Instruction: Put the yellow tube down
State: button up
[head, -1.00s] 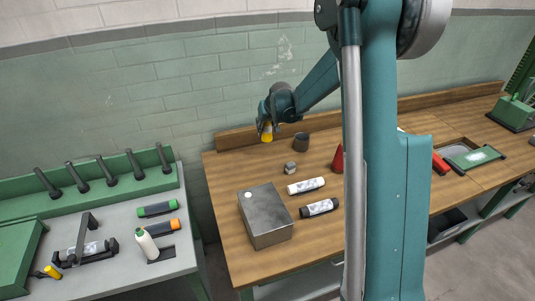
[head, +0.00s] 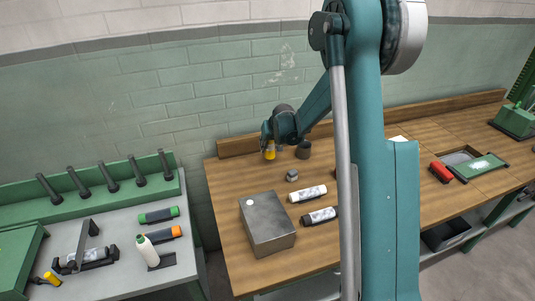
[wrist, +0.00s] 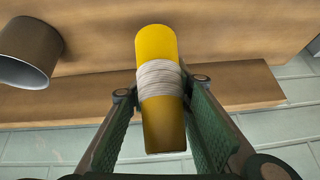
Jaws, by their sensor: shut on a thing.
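The yellow tube (wrist: 160,125) has a pale wrapped band around its middle. In the wrist view it lies between the two green-padded fingers of my gripper (wrist: 158,95), which is shut on it. In the head view the yellow tube (head: 270,154) shows below my gripper (head: 269,146), over the back left of the wooden bench (head: 225,190). Whether the tube's lower end touches the bench top cannot be told.
A dark grey cup (head: 304,151) stands just right of the tube; the wrist view also shows this cup (wrist: 30,50). A wooden backboard (head: 237,146) runs behind.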

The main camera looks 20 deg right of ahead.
aim_at(272, 144)
jog(key=shift+f, duration=0.2)
jog(key=shift+f, duration=1.9)
jog(key=shift+f+b, duration=0.2)
jog(key=shift+b, duration=0.1)
jog(key=o, duration=0.9)
jog(key=shift+r, duration=0.1)
jog(key=shift+r, duration=0.1)
jog(key=shift+r, duration=0.15)
jog(key=shift+p+v, duration=0.55)
jog(key=shift+v, duration=5.3)
jog(key=shift+s, duration=0.15)
